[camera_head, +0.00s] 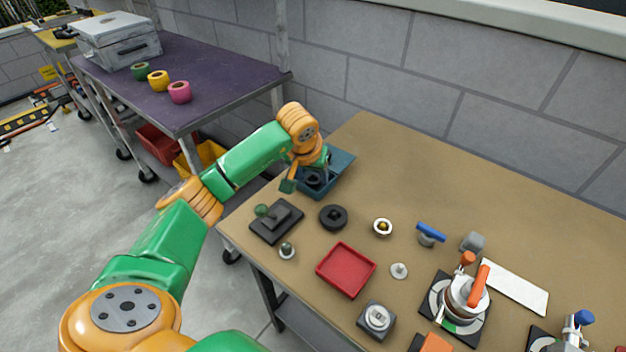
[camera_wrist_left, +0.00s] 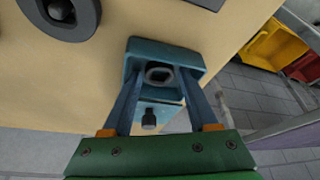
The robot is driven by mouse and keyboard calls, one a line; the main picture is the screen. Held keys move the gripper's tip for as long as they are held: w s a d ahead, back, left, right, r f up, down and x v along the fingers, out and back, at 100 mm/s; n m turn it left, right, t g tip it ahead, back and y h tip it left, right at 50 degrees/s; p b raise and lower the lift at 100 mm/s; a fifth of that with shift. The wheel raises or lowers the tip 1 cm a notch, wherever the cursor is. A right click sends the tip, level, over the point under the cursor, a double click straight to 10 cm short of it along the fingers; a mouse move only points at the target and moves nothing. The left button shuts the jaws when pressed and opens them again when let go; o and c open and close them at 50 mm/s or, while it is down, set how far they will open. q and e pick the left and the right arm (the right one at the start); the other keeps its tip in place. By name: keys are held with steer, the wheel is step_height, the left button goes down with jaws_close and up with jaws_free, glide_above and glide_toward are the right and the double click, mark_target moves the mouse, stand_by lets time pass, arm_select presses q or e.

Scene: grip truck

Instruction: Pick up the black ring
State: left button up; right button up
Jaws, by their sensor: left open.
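A round black ring-like piece (camera_head: 333,217) lies flat on the brown table, with a dark raised centre. A black round piece (camera_wrist_left: 62,14) is partly cut off at the top left in the left wrist view. My left gripper (camera_head: 308,174) is above the blue tray (camera_head: 340,168) at the table's left end. A dark ring-shaped piece (camera_head: 313,181) shows in the tray, partly hidden by my gripper. In the left wrist view, my open left gripper's fingers (camera_wrist_left: 160,98) frame a small dark ring (camera_wrist_left: 159,75). Contact is unclear. My right gripper is out of view.
A dark plate with a green knob (camera_head: 276,221) and a red tray (camera_head: 346,269) lie nearer me. Several small parts and a round fixture (camera_head: 462,297) crowd the right. A purple table (camera_head: 215,82) with coloured rolls stands left. The table's far side is clear.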

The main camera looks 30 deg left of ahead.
arm_select(q)
jaws_close()
